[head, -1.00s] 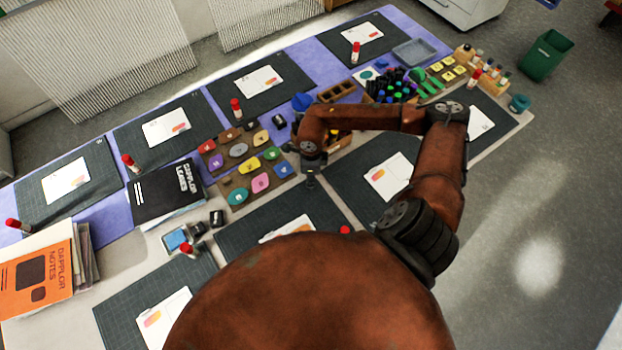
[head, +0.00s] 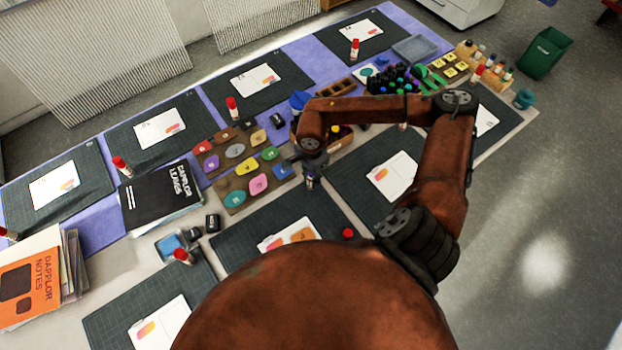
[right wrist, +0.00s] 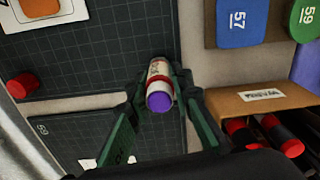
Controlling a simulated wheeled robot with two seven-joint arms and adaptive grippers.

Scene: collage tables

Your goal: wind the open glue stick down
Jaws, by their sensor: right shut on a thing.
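My right gripper (head: 310,183) is shut on the open glue stick (right wrist: 157,80) in the right wrist view, its green fingers (right wrist: 160,105) on either side. The stick has a pale body with a red band and bare purple glue at the end facing the wrist camera. It is over the edge of a dark mat; I cannot tell whether it touches the surface. In the head view it is too small to make out well. A loose red cap (right wrist: 22,85) lies left of it; a red cap also shows in the head view (head: 347,233). My left gripper is out of view.
A wooden box (right wrist: 245,105) holding red-ended sticks stands close right of the gripper. Numbered coloured pieces (right wrist: 238,20) lie behind it. Dark mats (head: 375,160) with cards and other red-capped glue sticks (head: 183,256) surround the arm. A black book (head: 160,198) lies left.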

